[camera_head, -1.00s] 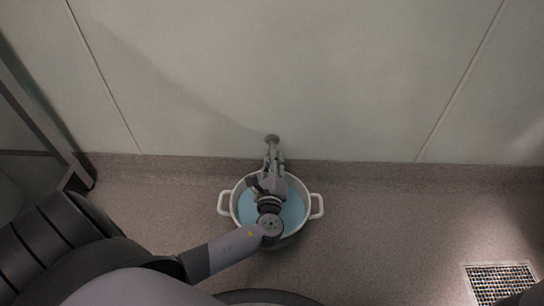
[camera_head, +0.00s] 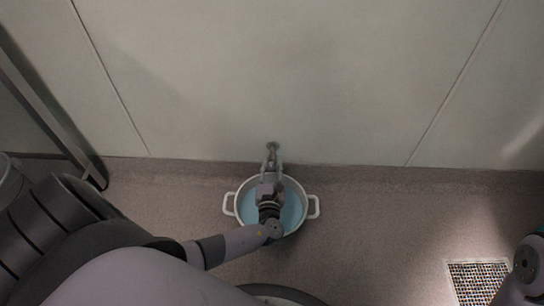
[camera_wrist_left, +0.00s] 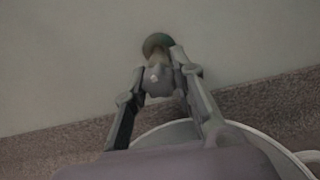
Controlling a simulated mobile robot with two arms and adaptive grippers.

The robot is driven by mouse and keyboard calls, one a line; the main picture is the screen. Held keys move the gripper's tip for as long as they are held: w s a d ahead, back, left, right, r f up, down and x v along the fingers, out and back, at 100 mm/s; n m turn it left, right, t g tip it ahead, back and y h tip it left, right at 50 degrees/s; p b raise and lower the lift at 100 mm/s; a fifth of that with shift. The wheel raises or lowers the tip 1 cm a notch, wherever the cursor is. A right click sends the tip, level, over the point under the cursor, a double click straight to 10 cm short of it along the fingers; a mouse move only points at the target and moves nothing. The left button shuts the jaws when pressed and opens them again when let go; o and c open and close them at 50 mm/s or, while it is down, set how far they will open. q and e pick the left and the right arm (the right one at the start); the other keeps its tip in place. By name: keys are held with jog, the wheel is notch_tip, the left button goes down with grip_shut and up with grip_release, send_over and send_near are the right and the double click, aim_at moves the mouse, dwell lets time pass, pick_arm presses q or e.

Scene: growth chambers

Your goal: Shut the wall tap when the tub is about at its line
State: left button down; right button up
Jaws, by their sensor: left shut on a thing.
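The wall tap (camera_head: 272,146) comes out of the wall low down, above the tub. In the left wrist view the tap (camera_wrist_left: 158,46) shows a round base on the wall and a body between my fingers. My left gripper (camera_head: 272,160) reaches over the tub and is shut on the tap; in the left wrist view the gripper (camera_wrist_left: 160,75) has a finger on each side of it. The white two-handled tub (camera_head: 229,203) stands on the floor below, holding pale blue water (camera_head: 291,211). Its line cannot be made out. My right gripper is out of view.
A floor drain grate (camera_head: 480,281) lies at the right. A metal frame (camera_head: 62,118) stands against the wall at the left. The floor (camera_head: 375,215) between the tub and the grate is clear.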

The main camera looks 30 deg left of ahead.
aim_at(272, 162)
pick_arm(q)
jog(key=shift+a+m+p, duration=0.1)
jog(key=shift+m+p, duration=0.45)
jog(key=shift+m, duration=0.35)
jog(key=c, duration=1.3)
grip_release()
notch_tip(272, 162, up, 10)
